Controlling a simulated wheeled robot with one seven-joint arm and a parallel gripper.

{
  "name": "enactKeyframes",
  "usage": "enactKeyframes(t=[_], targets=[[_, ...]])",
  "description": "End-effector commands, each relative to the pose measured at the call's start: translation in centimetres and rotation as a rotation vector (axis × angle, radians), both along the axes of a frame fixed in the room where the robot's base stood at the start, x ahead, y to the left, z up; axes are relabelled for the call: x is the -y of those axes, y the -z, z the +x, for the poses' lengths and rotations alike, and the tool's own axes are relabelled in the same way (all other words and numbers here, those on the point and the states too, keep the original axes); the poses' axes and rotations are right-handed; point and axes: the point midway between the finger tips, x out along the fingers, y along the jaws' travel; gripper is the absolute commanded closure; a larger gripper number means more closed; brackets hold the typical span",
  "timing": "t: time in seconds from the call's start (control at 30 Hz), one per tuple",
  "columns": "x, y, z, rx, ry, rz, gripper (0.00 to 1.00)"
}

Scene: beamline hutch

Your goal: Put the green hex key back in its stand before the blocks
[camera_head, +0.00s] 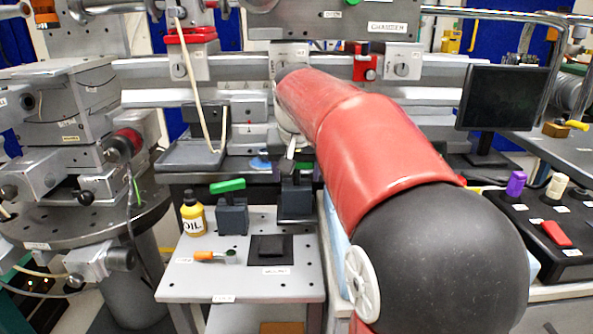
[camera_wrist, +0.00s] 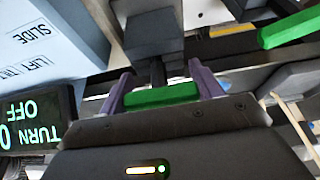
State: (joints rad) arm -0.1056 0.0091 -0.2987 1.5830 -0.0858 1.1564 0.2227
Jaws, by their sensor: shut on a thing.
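My gripper (camera_wrist: 162,82) shows in the wrist view, its two purple fingers closed on the green handle of a hex key (camera_wrist: 160,97). A short dark shaft runs from the handle to a dark grey block (camera_wrist: 153,33); I cannot tell whether it sits inside the block. In the head view my red and black arm hides most of the gripper and the held key. A dark block (camera_head: 296,198) stands below the arm's end. A second green handle (camera_head: 227,186) lies on a grey block (camera_head: 232,217) to its left; a green bar (camera_wrist: 290,30) also shows at the wrist view's upper right.
A yellow oil bottle (camera_head: 192,215), an orange-handled tool (camera_head: 212,256) and a black pad (camera_head: 270,250) are on the small perforated table (camera_head: 205,285). The wrist view shows a pale blue labelled panel (camera_wrist: 55,45) and a "TURN OFF" sign (camera_wrist: 32,122) at left.

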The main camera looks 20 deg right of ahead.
Motion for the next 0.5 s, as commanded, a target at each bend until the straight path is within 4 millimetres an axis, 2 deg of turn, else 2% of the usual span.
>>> enactKeyframes(t=[0.1,0.13,0.27,0.3,0.5], targets=[[0.0,0.51,0.0,-0.001,0.0,0.0,0.72],[0.0,0.5,0.0,-0.001,0.0,0.0,0.34],[0.0,0.4,0.0,-0.001,0.0,0.0,0.17],[0.0,0.4,0.0,-0.001,0.0,0.0,0.14],[0.0,0.39,0.0,-0.001,0.0,0.0,0.14]])
